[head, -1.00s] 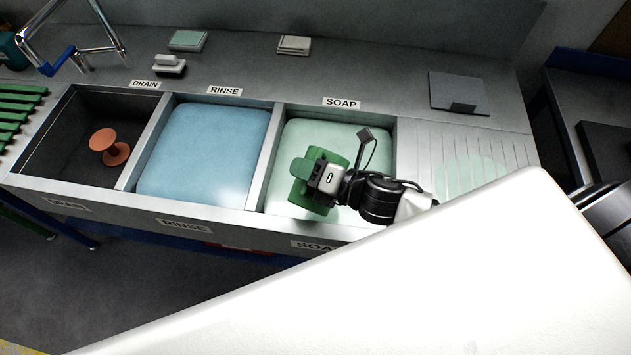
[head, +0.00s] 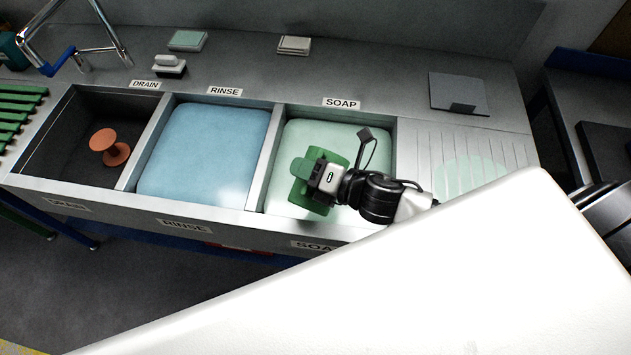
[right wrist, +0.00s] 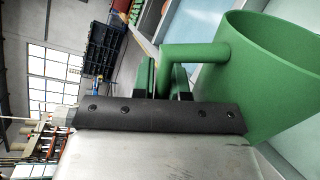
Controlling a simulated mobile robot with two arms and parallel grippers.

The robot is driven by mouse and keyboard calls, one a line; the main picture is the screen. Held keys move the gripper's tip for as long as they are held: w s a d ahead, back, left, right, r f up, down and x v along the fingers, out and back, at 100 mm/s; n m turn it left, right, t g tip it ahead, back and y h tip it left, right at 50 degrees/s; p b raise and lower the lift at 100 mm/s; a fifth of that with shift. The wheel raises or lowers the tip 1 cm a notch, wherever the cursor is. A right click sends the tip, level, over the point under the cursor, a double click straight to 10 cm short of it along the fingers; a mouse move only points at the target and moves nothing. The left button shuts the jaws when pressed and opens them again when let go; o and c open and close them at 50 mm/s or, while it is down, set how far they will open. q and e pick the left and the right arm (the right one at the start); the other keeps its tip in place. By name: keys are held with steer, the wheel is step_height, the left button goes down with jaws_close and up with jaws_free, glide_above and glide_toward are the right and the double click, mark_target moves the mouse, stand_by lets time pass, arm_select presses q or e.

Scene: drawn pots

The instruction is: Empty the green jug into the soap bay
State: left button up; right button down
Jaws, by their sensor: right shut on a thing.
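The green jug (head: 303,183) is over the soap bay (head: 290,136), the right one of the three bays, with pale green contents below it. In the right wrist view the jug (right wrist: 265,75) appears tipped on its side, with its handle running to my fingers. My right gripper (head: 318,176) is shut on the jug's handle; in the right wrist view the fingers (right wrist: 165,82) close around it. Whether anything is left in the jug or flowing out of it cannot be seen. My left gripper is not in view.
The blue rinse bay (head: 205,150) is left of the soap bay. The dark drain bay (head: 65,150) holds an orange plug-like piece (head: 110,147). A chrome tap (head: 110,30) stands at the back left. A ridged drainboard (head: 460,150) lies to the right.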

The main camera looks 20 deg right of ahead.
steer(key=shift+w+d+r+m+g+p, duration=0.3)
steer(key=shift+w+d+r+m+p, duration=0.1)
steer(key=shift+r+p, duration=0.25)
stand_by(2.0)
steer(key=shift+w+d+r+m+y+p, duration=0.3)
steer(key=shift+d+r+m+p, duration=0.15)
steer(key=shift+p, duration=0.35)
steer(key=shift+w+d, duration=0.1)
steer(key=shift+w, duration=0.05)
stand_by(1.4)
steer(key=shift+w+d+r+m+p, duration=0.4)
steer(key=shift+m+p, duration=0.15)
steer(key=shift+p, duration=0.1)
steer(key=shift+d, duration=0.15)
stand_by(1.4)
steer(key=shift+w+d+r+m+p, duration=0.25)
steer(key=shift+w+d+m+p, duration=0.15)
steer(key=shift+m+p, duration=0.1)
